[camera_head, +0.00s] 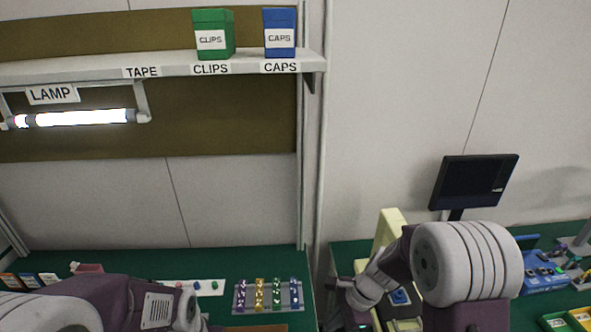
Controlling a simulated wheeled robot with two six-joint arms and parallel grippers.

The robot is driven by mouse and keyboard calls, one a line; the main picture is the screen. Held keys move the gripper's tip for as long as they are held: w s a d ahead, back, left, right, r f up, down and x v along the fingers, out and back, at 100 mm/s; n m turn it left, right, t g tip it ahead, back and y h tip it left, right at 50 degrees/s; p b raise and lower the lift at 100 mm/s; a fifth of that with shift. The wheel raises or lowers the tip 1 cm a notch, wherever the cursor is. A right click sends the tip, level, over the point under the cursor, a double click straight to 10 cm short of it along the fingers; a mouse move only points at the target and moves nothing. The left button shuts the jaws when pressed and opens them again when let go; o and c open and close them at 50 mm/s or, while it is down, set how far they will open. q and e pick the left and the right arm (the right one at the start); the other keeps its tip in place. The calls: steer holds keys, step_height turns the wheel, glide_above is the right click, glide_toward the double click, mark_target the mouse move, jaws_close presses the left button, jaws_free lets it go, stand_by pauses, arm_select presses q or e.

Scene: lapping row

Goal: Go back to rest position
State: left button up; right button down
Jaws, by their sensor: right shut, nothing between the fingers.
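My right arm comes in at the lower right, a thick purple and grey arm with a large ribbed grey joint. Its right gripper (352,312) is low in the view, left of that joint, shut and empty, and partly hidden by the wrist and the lower picture edge. My left arm comes in from the lower left with its purple link over the left bench. The left gripper itself does not show.
A shelf (165,67) holds a green CLIPS box (213,35) and a blue CAPS box (279,33). A lit lamp (75,118) hangs below. A grey tray (244,307) with coloured parts lies on the left green bench. A dark monitor (473,182) and blue tray (545,273) stand at right.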

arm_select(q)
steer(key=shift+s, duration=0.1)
arm_select(e)
steer(key=s+d+r+n+h, duration=0.3)
steer(key=s+d+n, duration=0.4)
steer(key=n, duration=0.9)
steer(key=s+h, duration=0.1)
steer(key=s, duration=0.1)
steer(key=shift+s, duration=0.4)
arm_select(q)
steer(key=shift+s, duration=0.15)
arm_select(e)
steer(key=shift+s+r, duration=0.1)
steer(key=shift+s, duration=0.05)
stand_by(0.3)
